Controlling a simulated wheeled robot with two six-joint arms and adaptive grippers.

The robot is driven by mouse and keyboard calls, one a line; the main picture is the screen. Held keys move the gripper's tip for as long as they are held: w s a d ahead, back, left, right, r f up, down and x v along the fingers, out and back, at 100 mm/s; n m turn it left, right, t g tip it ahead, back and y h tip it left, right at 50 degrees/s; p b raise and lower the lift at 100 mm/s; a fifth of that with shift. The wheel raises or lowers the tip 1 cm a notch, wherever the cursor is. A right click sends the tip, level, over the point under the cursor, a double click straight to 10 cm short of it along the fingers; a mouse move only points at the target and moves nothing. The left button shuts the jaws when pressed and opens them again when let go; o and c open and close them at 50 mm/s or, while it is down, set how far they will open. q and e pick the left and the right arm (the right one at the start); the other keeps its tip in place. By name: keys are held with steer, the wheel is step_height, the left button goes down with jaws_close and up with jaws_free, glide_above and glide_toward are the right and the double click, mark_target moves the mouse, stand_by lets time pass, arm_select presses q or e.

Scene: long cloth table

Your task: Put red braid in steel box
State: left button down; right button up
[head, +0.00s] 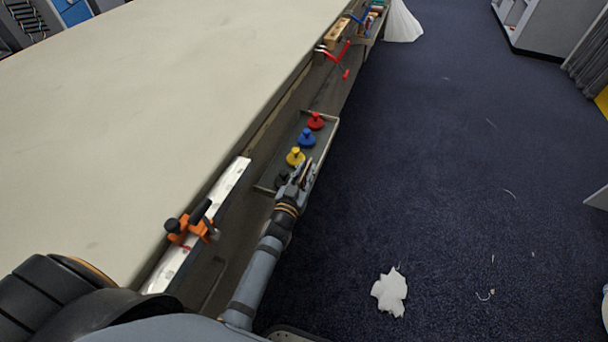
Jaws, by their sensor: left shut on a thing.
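A shallow grey metal tray (264,187) hangs along the table's side, and I cannot tell if it is the steel box. In it stand a red spool-like piece (316,121), a blue one (307,137) and a yellow one (295,157) in a row. I cannot make out a red braid for certain. My right gripper is not in view.
The long pale cloth table (150,110) fills the left. An orange clamp (191,226) sits on a white strip (229,181) at its edge. A red-handled tool (337,54) and a wooden block (337,33) lie farther along. A white scrap (390,292) lies on the open blue carpet (460,180).

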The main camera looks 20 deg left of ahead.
arm_select(q)
steer(key=shift+s+d+r, duration=0.1)
steer(key=shift+s, duration=0.05)
steer(key=c, duration=1.2)
jaws_free()
